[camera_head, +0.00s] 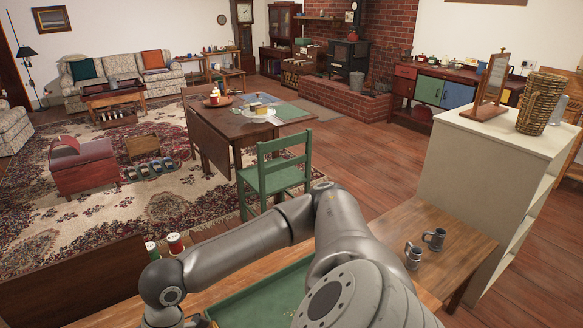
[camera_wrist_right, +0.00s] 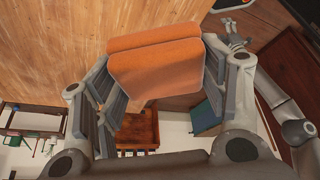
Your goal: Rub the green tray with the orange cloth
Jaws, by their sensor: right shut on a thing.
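The green tray (camera_head: 262,296) lies on the wooden table at the bottom middle of the head view. My arm passes over it and hides part of it. The orange cloth (camera_wrist_right: 154,62) shows in the right wrist view as a folded piece. My right gripper (camera_wrist_right: 158,88) is shut on the cloth, with a finger on each side of it. The tray cannot be made out in the wrist view. What looks like my left gripper (camera_wrist_right: 234,40) shows small at the top right of the wrist view, and its jaws are unclear.
A green chair (camera_head: 275,180) is behind the table. A pale shelf unit (camera_head: 480,190) rises at right.

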